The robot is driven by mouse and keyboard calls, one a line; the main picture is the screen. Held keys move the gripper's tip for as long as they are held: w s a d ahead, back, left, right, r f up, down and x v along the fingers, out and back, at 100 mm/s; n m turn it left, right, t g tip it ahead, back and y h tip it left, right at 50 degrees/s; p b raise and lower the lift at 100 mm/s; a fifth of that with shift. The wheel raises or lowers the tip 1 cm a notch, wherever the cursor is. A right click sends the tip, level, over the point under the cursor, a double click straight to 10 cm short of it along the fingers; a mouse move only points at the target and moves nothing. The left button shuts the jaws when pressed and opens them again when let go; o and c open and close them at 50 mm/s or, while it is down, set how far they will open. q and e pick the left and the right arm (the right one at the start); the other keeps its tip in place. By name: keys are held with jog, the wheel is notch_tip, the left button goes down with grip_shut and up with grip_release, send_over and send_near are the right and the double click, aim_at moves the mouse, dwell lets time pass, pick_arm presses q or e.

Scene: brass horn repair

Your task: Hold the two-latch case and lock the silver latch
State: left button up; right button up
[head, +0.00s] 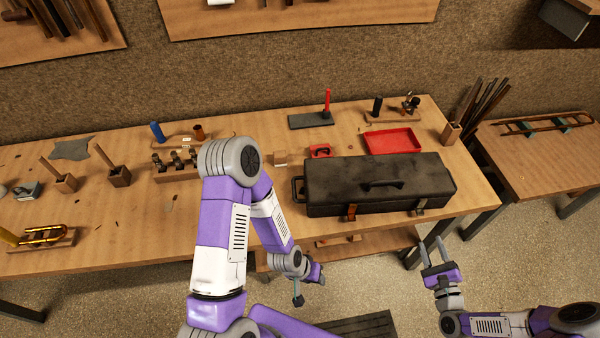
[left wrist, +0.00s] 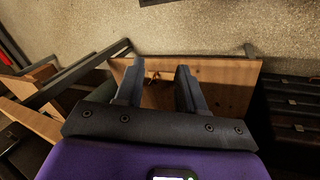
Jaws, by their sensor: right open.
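The long black case (head: 385,180) lies closed on the workbench, with a handle on its lid. Its front side has a copper-coloured latch (head: 350,212) at left and a silver latch (head: 420,206) at right. At this size I cannot tell whether either latch is locked. My right gripper (head: 431,243) is open and empty, in front of and below the silver latch, apart from the case. My left gripper (head: 298,297) hangs low in front of the bench, left of the case. Its fingers stand apart and empty in the left wrist view (left wrist: 158,68).
A red tray (head: 393,141) and a small red box (head: 321,151) stand behind the case. My left arm covers part of the bench left of it. A wooden board (left wrist: 230,85) shows beyond the left fingers, with dark drawers (left wrist: 292,105) at right.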

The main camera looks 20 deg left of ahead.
pick_arm(q)
jog(key=w+d+r+m+t+h, duration=0.2)
jog(key=w+d+r+t, duration=0.4)
jog(key=w+r, duration=0.6)
jog(key=w+d+r+m+t+h, duration=0.1)
jog(key=w+d+r+m+t, duration=0.15)
jog(key=w+d+r, duration=0.9)
jog(key=w+a+r+n+y, duration=0.1)
jog(key=w+a+r+n, duration=0.25)
jog(key=a, duration=0.45)
jog(key=w+a+r+n+y, duration=0.1)
jog(key=w+a+r+n, duration=0.15)
jog(key=a+r, duration=0.45)
jog(key=n+g+y, duration=0.2)
jog(key=g+y, duration=0.1)
jog(key=g, duration=0.6)
send_over(293, 184)
jog(key=a, duration=0.1)
jog(key=s+a+x, duration=0.1)
jog(key=x, duration=0.6)
jog(key=s+a+f+x, duration=0.1)
jog(key=a+x, duration=0.1)
jog(key=x, duration=0.6)
jog(key=shift+x, duration=3.3)
jog(key=shift+s+d, duration=0.1)
jog(key=shift+d, duration=0.1)
